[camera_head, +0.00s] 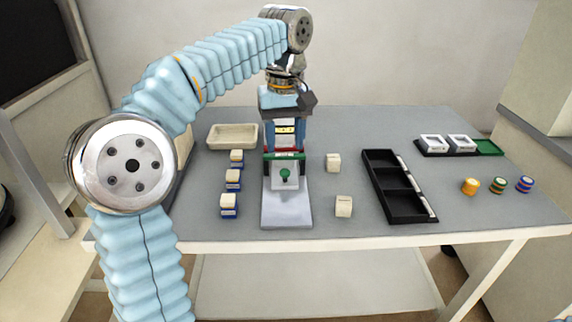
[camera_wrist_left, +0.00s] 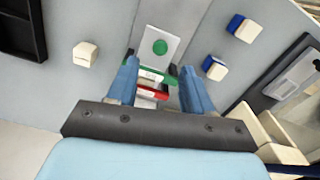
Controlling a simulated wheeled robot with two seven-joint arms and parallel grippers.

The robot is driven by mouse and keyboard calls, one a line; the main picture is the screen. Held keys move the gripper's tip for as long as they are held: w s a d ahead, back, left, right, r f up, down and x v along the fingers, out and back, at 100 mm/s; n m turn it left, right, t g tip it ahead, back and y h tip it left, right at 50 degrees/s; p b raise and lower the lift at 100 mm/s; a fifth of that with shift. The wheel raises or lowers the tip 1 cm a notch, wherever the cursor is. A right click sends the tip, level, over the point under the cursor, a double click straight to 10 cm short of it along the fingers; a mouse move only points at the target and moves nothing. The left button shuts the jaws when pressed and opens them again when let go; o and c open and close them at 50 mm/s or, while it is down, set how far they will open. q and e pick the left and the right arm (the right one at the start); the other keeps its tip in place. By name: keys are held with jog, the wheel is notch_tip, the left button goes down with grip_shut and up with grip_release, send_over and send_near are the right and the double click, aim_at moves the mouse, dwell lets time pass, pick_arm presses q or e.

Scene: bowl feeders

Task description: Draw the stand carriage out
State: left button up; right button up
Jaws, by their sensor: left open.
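The stand (camera_head: 287,215) has a light grey base plate at the front middle of the table. Its carriage (camera_head: 292,184) is a pale plate with a round green knob (camera_head: 285,174), just in front of a green crossbar (camera_head: 284,156). The wrist view also shows the knob (camera_wrist_left: 160,47), the green bar (camera_wrist_left: 158,77) and a red bar (camera_wrist_left: 150,92). My left gripper (camera_head: 284,149) points down over the stand, open, its blue fingers on either side of the bars. In the wrist view the knob lies beyond the fingertips. Contact with the bars cannot be told. My right gripper is not in view.
Several cream-and-blue blocks (camera_head: 232,180) stand left of the stand, with a cream tray (camera_head: 232,147) behind. Two cream cubes (camera_head: 343,206) and a black compartment tray (camera_head: 374,187) are to the right. Coloured discs (camera_head: 497,186) stand farther right. The table just before the stand is clear.

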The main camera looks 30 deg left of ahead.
aim_at(285, 171)
pick_arm(q)
notch_tip(285, 171, down, 6)
jog(key=shift+f+b, duration=0.25)
jog(key=shift+b, duration=0.2)
grip_shut()
